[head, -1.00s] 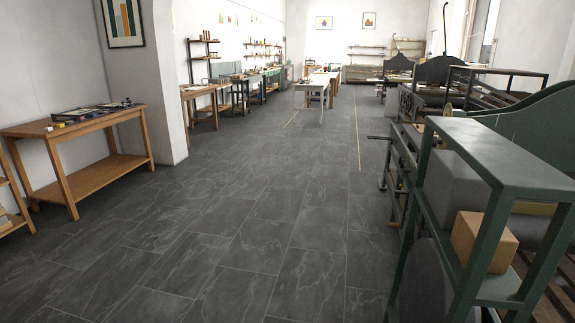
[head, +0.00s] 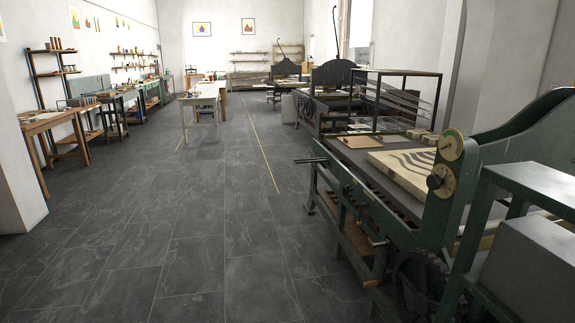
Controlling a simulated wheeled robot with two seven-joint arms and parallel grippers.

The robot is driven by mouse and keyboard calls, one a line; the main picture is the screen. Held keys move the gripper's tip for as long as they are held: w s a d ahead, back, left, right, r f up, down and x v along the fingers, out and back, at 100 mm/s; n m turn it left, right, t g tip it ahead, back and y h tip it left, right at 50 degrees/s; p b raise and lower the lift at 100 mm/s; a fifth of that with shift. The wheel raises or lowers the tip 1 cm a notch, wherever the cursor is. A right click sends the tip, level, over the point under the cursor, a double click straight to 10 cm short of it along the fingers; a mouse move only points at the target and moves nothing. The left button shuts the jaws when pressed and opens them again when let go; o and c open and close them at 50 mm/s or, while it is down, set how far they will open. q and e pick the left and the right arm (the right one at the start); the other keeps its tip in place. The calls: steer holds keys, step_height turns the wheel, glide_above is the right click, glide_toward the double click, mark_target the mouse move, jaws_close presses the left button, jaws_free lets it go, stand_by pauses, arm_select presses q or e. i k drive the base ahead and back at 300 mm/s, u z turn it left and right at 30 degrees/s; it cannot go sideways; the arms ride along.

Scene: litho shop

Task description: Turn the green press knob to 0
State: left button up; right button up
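The green press (head: 465,185) stands at the right in the head view. Its upright side plate carries two round brass-coloured dials. The lower dial (head: 447,190) has a black knob (head: 434,182) on it. The upper dial (head: 451,145) sits just above, near the top of the plate. The dial markings are too small to read, so I cannot tell the knob's setting. Neither of my grippers is in view.
A pale slab with dark wavy stripes (head: 408,166) lies on the press bed. A green frame (head: 545,190) with a grey block (head: 535,270) stands at the near right. Tables line the left wall. The dark tiled floor (head: 215,230) left of the press is clear.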

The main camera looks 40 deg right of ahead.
mark_target(434, 182)
steer(key=z, duration=0.25)
steer(key=i, duration=2.1)
steer(key=z, duration=1.55)
steer(key=i, duration=1.2)
steer(key=z, duration=1.2)
